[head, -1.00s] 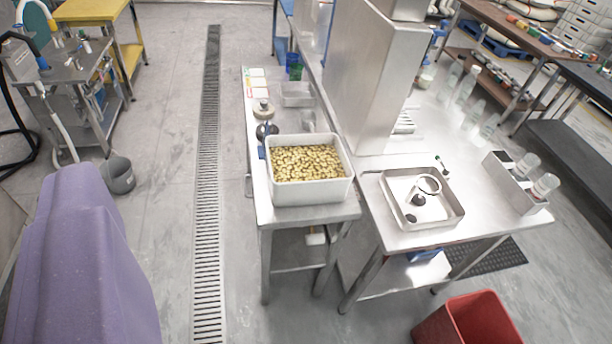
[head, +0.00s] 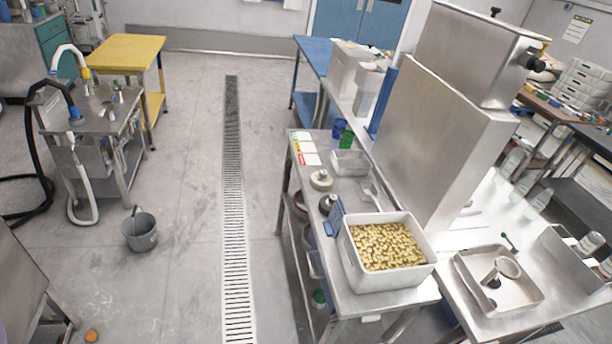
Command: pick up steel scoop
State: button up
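A small pale metal scoop-like thing (head: 371,192) lies on the steel side table (head: 352,298), just behind the white bin (head: 357,268) of beans. It looks like the steel scoop, but it is small and its far details are hard to make out. The bin hides part of the table in front of it. My gripper is not in view, and nothing is seen touching the scoop.
A bucket (head: 141,234) stands left. Floor along the drain (head: 234,200) is clear.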

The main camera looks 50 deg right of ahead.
aim_at(368, 193)
jog(key=i+z, duration=0.1)
jog(key=i, duration=0.35)
jog(key=i+j, duration=0.2)
jog(key=i, duration=0.3)
jog(key=i+j+z, duration=0.15)
jog(key=i, duration=0.3)
jog(key=i+z, duration=0.6)
jog(key=z, duration=0.25)
jog(key=i+j+z, duration=0.1)
jog(key=i+z, duration=0.3)
jog(key=i+j+z, duration=0.15)
jog(key=z, duration=0.3)
jog(key=i+l+z, duration=0.1)
jog(key=z, duration=0.3)
jog(key=i+z, duration=0.55)
jog(key=z, duration=0.3)
jog(key=i+j+z, duration=0.15)
jog(key=z, duration=0.3)
jog(key=i+j+z, duration=0.25)
jog(key=z, duration=0.15)
